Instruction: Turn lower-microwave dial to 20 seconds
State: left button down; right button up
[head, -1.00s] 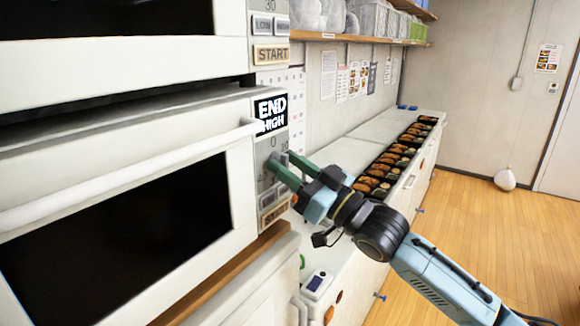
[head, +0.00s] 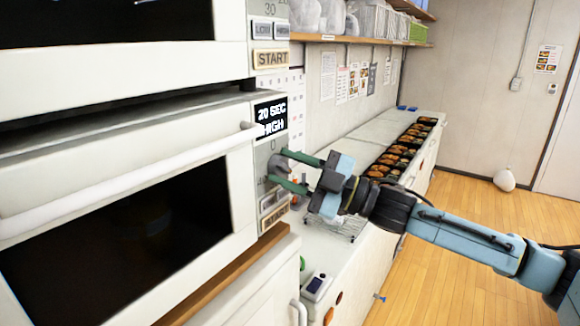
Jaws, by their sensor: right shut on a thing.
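The lower microwave (head: 110,160) has a dark window, a long white handle and a control panel at its right. Its display (head: 271,115) reads "20 SEC HIGH". The grey dial (head: 277,166) sits below the display. My right gripper (head: 281,170) has its two green fingers at the dial, one above and one below, shut on it. The fingers partly cover the dial and the panel around it. The START button (head: 275,217) is below. My left gripper is not in view.
The upper microwave (head: 230,54) stands directly above. A white counter (head: 350,140) with a row of filled bento trays (head: 402,150) runs back along the wall. A small device (head: 317,286) lies on the near counter.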

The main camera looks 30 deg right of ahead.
jog(key=shift+n+g+p, duration=0.35)
jog(key=shift+n+g, duration=0.35)
jog(key=shift+n, duration=0.7)
jog(key=o, duration=1)
